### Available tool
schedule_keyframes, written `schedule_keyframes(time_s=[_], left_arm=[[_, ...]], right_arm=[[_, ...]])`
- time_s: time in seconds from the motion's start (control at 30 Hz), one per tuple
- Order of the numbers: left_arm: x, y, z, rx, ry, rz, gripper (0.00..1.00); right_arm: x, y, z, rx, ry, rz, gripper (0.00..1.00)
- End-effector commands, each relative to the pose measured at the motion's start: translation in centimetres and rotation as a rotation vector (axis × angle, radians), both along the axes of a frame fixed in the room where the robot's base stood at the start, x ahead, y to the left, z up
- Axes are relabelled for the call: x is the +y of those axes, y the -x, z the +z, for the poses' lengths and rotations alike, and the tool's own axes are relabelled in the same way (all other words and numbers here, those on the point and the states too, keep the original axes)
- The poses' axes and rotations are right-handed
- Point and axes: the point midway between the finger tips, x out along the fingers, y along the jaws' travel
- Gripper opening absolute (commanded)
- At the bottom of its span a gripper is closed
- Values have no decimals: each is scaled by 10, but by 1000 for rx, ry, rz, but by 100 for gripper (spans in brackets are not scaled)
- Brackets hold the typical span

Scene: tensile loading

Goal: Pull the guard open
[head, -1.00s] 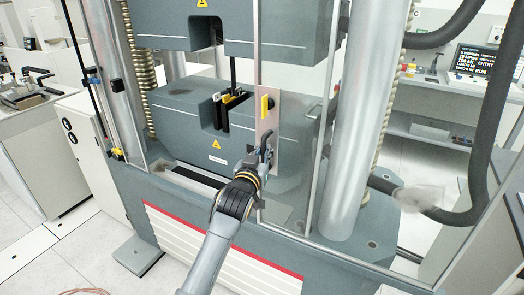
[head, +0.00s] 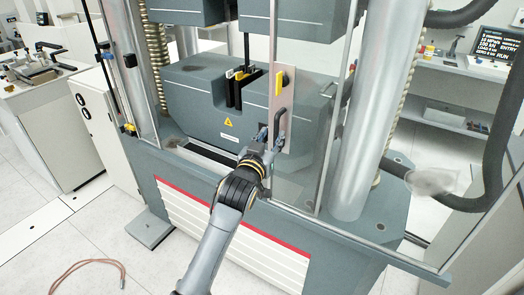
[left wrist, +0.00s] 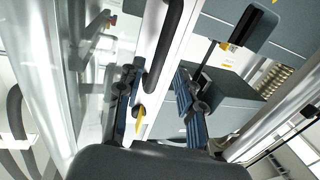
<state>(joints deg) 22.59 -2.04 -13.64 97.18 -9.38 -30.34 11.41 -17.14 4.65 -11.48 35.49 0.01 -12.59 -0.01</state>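The clear guard (head: 309,172) stands at the front of the testing machine, with a metal strip along its left edge. A pale plate (head: 286,103) on it carries a black bar handle (head: 281,124) and a yellow lever (head: 279,83). My left gripper (head: 259,138) is just left of and below the handle. In the left wrist view, its two blue-grey fingers (left wrist: 158,108) are spread wide apart. The black handle (left wrist: 165,48) and yellow lever (left wrist: 140,122) show between and beyond them. The fingers grip nothing that I can see. My right gripper is out of view.
The grey machine block (head: 195,105) is left of the handle. A thick metal column (head: 372,110) stands right of the guard. A dark hose (head: 488,150) hangs at far right. A reddish cable (head: 95,265) lies on the floor at front left.

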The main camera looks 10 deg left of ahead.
Motion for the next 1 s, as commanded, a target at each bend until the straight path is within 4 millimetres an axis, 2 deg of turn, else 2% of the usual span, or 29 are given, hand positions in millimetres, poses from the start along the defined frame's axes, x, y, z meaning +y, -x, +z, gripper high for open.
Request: schedule_keyframes(time_s=[0.2,0.4,0.57,0.87,0.97,1.0], left_arm=[[8,45,-1,2,-1,1,37],[13,72,-1,3,-1,2,37],[14,79,-1,3,-1,2,37],[14,79,-3,6,-2,2,37],[14,76,-24,38,-11,1,37],[14,75,-40,64,-17,1,37]], right_arm=[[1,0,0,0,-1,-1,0],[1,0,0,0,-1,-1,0],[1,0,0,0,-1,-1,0],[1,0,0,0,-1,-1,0],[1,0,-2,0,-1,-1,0],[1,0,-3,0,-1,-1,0]])
